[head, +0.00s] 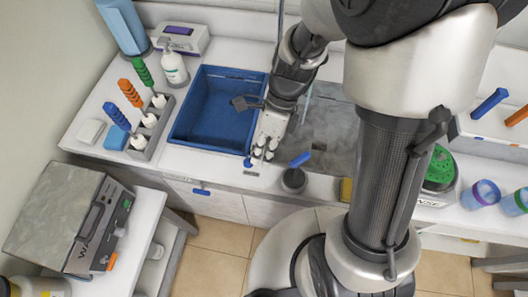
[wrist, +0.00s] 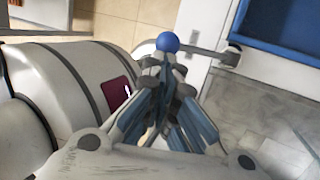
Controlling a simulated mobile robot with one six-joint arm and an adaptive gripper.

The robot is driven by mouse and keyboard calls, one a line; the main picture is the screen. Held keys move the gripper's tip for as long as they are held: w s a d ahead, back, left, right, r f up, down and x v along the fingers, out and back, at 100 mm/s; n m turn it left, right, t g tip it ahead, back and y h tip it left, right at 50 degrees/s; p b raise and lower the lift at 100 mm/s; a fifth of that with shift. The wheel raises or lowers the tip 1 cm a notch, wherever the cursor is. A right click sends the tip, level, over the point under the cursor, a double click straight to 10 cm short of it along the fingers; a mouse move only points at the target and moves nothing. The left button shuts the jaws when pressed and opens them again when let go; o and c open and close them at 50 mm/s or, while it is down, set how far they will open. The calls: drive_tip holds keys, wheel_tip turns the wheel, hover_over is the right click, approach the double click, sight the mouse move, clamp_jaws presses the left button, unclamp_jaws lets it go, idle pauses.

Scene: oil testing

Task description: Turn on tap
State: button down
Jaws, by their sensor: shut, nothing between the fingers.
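The tap's lever shows in the wrist view as a grey rod (wrist: 205,50) with a blue ball (wrist: 167,42) at one end and a pale round mount at the other. The blue ball also shows in the head view (head: 247,162) at the front of the counter, near the basin's front right corner. My gripper (head: 259,156) points down beside the ball, shut and empty. In the wrist view its fingertips (wrist: 162,62) meet right by the ball; I cannot tell whether they touch it. The tap's spout is not clearly seen behind my arm.
A blue basin (head: 214,125) lies left of my gripper, and a grey sink (head: 332,138) lies right. A dark cup with a blue-handled tool (head: 294,178) stands close on the right. A rack of coloured-handled tools (head: 152,128) stands at the left. Floor tiles show in front.

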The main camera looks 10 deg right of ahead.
drive_tip(key=s+d+p+v, duration=0.1)
drive_tip(key=d+p+v, duration=0.1)
drive_tip(key=p+v, duration=0.5)
drive_tip(key=v, duration=0.6)
drive_tip(key=shift+w+r, duration=0.1)
